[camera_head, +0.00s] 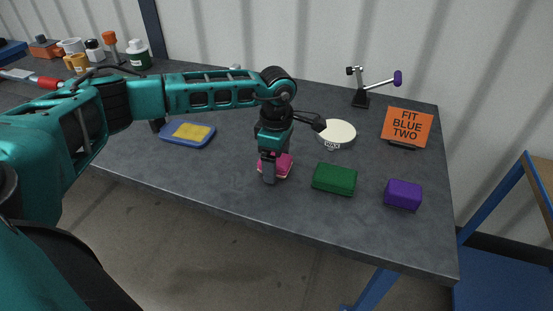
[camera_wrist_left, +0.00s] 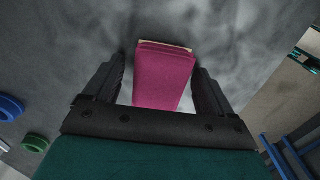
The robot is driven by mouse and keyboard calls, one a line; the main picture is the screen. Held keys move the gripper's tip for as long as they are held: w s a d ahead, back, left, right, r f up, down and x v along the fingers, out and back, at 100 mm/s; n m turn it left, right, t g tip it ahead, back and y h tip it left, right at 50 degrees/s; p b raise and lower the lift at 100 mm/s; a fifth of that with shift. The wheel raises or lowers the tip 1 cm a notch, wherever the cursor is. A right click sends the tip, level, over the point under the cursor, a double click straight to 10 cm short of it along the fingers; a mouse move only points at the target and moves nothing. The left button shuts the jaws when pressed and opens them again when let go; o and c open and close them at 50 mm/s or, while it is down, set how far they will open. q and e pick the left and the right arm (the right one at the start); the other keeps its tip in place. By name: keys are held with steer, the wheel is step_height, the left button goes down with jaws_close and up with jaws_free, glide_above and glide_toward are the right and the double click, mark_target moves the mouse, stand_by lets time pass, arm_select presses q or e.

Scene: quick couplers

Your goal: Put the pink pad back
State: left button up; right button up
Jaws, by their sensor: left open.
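The pink pad (camera_head: 284,165) lies on the dark table near its front edge, partly hidden by my left gripper. In the left wrist view the pink pad (camera_wrist_left: 163,78) is a tapered magenta block with a thin pale layer at its far end. My left gripper (camera_head: 270,176) points down at the pad. Its fingers are open, one on each side of the pad, and a gap shows beside each finger in the left wrist view. My right gripper is not in view.
A green block (camera_head: 334,179) and a purple block (camera_head: 403,195) lie to the right. Behind are a white round dish (camera_head: 337,135), an orange sign (camera_head: 407,127) reading "FIT BLUE TWO" and a small black stand (camera_head: 361,98). A blue tray with a yellow top (camera_head: 188,132) is left.

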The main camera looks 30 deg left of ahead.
arm_select(q)
step_height(320, 180, up, 13)
steer(key=p, duration=0.1)
steer(key=shift+p, duration=0.4)
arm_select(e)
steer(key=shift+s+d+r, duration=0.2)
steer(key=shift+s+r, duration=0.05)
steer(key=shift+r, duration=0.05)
arm_select(q)
steer(key=shift+s, duration=0.1)
